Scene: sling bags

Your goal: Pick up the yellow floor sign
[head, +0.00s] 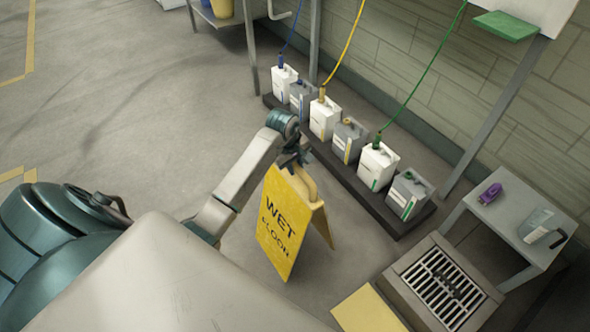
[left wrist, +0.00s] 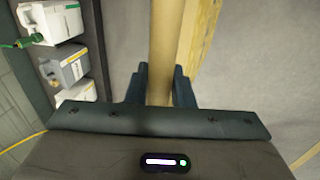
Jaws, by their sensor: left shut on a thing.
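The yellow floor sign (head: 281,222) stands open like a tent in the middle of the head view, with "WET" and other dark lettering on its front panel. My left gripper (head: 294,160) is at the top of the sign. In the left wrist view my left gripper (left wrist: 160,88) has its two dark fingers on either side of the sign's yellow top handle (left wrist: 165,45), shut on it. In the head view the sign's lower edge appears at or close to the floor; I cannot tell whether it touches. My right gripper is not in view.
Several white and grey jugs (head: 378,165) stand on a low dark platform (head: 410,228) behind the sign, some with coloured hoses. A floor grate (head: 440,287) and a small table (head: 510,222) with a purple object (head: 490,194) are at right. Open floor (head: 140,110) lies at left.

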